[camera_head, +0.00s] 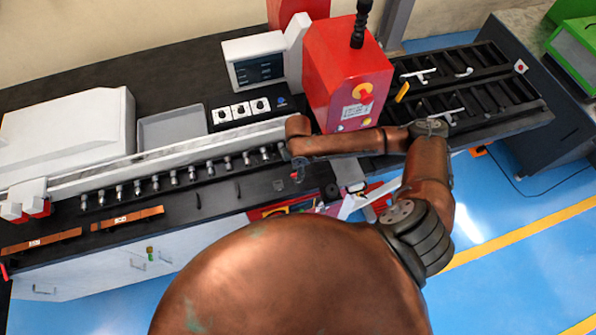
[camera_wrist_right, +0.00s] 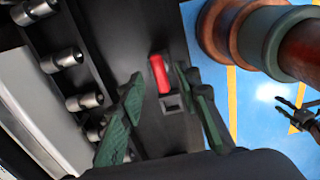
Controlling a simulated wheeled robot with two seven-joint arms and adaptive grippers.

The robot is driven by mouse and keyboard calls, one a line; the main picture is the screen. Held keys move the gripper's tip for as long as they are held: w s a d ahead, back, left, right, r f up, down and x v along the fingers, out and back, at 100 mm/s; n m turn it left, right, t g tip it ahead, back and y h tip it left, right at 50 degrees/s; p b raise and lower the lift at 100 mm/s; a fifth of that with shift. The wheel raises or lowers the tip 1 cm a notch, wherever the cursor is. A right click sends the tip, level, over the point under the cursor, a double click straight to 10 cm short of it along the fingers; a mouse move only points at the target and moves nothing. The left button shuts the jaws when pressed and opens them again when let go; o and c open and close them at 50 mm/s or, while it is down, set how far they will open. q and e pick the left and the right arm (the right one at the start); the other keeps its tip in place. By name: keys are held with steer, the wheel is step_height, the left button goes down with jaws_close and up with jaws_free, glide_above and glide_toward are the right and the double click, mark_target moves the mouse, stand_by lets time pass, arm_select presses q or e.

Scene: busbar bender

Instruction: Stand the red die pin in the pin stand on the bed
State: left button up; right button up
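The red die pin (camera_wrist_right: 160,75) shows in the right wrist view between the fingertips of my right gripper (camera_wrist_right: 158,75), with a visible gap on each side. My right gripper is open, its green finger pads apart. A small dark square block with an opening, which looks like the pin stand (camera_wrist_right: 173,102), is at the pin's near end. I cannot tell whether the pin is in it or only above it. In the head view, my right gripper (camera_head: 298,172) is over the black bed (camera_head: 230,195), with a bit of red at its tip. A dark claw shape at the wrist view's right edge may be my left gripper.
A row of several metal pins (camera_head: 172,178) runs along the bed beside the long rail (camera_head: 160,158). The red bender head (camera_head: 335,60) stands just behind my right arm. Copper bars (camera_head: 127,218) lie at the front left. The bed's front edge and blue floor are close by.

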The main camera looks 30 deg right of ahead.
step_height(320, 180, up, 11)
stand_by(0.3)
steer(key=shift+f, duration=0.1)
stand_by(0.4)
